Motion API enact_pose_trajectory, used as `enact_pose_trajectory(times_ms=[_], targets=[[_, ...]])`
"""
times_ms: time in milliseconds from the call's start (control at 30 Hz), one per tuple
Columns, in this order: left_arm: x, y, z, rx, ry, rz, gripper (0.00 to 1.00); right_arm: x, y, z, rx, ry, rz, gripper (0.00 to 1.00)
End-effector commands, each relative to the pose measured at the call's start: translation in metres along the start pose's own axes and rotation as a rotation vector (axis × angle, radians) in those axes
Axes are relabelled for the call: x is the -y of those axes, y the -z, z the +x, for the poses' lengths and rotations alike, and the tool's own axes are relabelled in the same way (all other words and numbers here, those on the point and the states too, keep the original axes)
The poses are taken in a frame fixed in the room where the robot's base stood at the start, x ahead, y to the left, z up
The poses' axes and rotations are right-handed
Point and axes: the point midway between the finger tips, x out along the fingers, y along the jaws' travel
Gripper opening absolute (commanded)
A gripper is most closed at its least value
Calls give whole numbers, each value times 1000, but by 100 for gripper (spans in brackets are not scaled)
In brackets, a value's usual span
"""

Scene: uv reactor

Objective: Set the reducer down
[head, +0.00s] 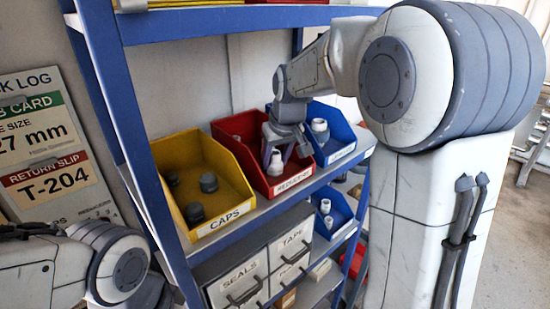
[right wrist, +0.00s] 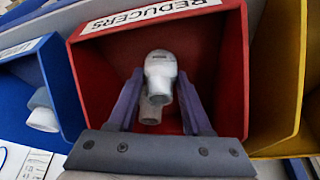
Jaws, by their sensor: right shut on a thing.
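The reducer (head: 275,162) is a small white stepped fitting. It sits between the fingers of my right gripper (head: 284,153), inside the red bin (head: 238,128) labelled REDUCERS. In the right wrist view the reducer (right wrist: 160,72) shows between the two purple-grey fingers of the gripper (right wrist: 160,100), which is shut on it. A greyer rounded piece (right wrist: 151,110) shows just below it; I cannot tell whether it is a second reducer. Whether the reducer touches the bin floor is unclear. My left arm shows at the lower left, but its gripper is out of view.
A yellow CAPS bin (head: 222,171) with several dark caps stands left of the red bin. A blue bin (head: 341,134) with white fittings stands to its right. The blue shelf frame (head: 115,95) rises at left. Drawers labelled SEALS (head: 236,283) and TAPE (head: 291,245) are below.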

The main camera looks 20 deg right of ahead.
Motion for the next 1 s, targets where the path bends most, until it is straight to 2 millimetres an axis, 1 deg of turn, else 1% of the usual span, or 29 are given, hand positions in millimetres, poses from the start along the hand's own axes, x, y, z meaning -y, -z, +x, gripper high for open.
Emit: enact_pose_trajectory(times_ms=[67, 100, 167, 200, 467, 533, 567, 667, 800, 900, 1000], targets=[[0, 0, 2, 0, 0, 0, 50, 0, -1, 2, 0, 0, 0, 0], [0, 0, 3, 0, 0, 0, 50, 0, -1, 3, 0, 0, 0, 54], [0, 0, 2, 0, 0, 0, 50, 0, -1, 2, 0, 0, 0, 76], [0, 0, 2, 0, 0, 0, 50, 0, -1, 2, 0, 0, 0, 80], [0, 0, 1, 0, 0, -1, 50, 0, 0, 1, 0, 0, 0, 80], [0, 0, -2, 0, 0, 0, 50, 0, 1, -2, -1, 0, 0, 80], [0, 0, 0, 0, 0, 0, 50, 0, 1, -3, -2, 0, 0, 80], [0, 0, 7, 0, 0, -1, 50, 0, 1, -15, -7, -1, 0, 80], [1, -1, 15, 0, 0, -2, 50, 0, 1, -39, -7, -2, 0, 80], [1, -1, 18, 0, 0, -3, 50, 0, 1, -56, -6, -1, 0, 80], [2, -1, 20, 0, 0, -4, 50, 0, 1, -68, -3, -1, 0, 80]])
